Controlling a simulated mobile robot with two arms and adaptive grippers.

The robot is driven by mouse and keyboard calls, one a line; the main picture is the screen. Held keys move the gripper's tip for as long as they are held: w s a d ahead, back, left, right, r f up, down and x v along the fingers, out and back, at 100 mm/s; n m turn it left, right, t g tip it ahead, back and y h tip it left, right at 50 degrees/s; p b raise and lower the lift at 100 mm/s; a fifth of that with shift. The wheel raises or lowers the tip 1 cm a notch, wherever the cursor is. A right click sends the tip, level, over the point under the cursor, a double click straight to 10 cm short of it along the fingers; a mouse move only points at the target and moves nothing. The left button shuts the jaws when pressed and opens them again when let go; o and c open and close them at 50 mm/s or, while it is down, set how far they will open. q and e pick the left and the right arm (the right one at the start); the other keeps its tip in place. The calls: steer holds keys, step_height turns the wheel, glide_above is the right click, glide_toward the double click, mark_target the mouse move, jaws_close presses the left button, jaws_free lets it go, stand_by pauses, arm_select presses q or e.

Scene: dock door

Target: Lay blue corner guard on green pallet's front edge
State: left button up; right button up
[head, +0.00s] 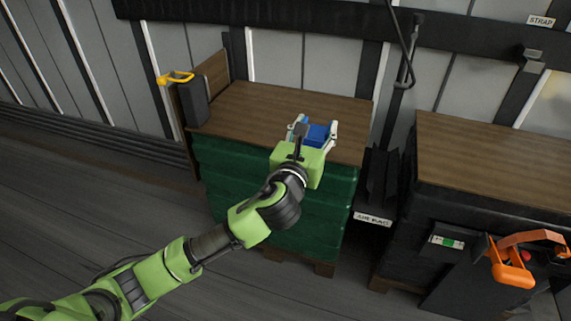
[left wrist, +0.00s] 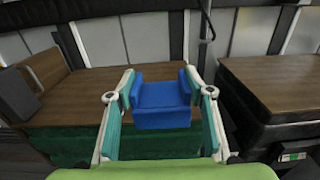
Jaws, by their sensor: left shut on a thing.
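The blue corner guard (head: 318,134) is between the fingers of my left gripper (head: 313,130), which is shut on it. In the left wrist view the blue corner guard (left wrist: 160,98) sits between the two pale fingers with teal pads of my left gripper (left wrist: 160,100). The green pallet (head: 240,190) is wrapped in green with a brown wooden top. The guard appears over the front right part of the top. I cannot tell whether it touches the edge. The pallet's green front also shows in the left wrist view (left wrist: 75,145). My right gripper is not in view.
A black-wrapped pallet (head: 500,150) with a wooden top stands to the right. An orange-handled device (head: 515,272) is at its front. A label (head: 373,220) is in the gap.

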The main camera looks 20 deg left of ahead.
arm_select(q)
steer(key=w, duration=0.1)
steer(key=w+b, duration=0.1)
steer(key=w+r, duration=0.1)
steer(key=shift+w+d+b, duration=0.35)
steer(key=shift+w+d, duration=0.05)
steer(key=w+a+f+b, duration=0.1)
steer(key=w+a+f, duration=0.1)
steer(key=a+f, duration=0.1)
steer(key=w+a+f+b, duration=0.2)
steer(key=a+f, duration=0.1)
steer(key=a, duration=0.1)
steer(key=w+a+f+b, duration=0.1)
steer(key=w+a+f, duration=0.2)
steer(key=a, duration=0.1)
steer(key=shift+w+a, duration=0.1)
steer(key=shift+a, duration=0.05)
steer(key=shift+w+a+f+b, duration=0.1)
steer(key=shift+a+f+b, duration=0.1)
steer(key=shift+f+b, duration=0.1)
step_height(320, 180, down, 3)
steer(key=shift+b, duration=0.75)
steer(key=shift+a, duration=0.1)
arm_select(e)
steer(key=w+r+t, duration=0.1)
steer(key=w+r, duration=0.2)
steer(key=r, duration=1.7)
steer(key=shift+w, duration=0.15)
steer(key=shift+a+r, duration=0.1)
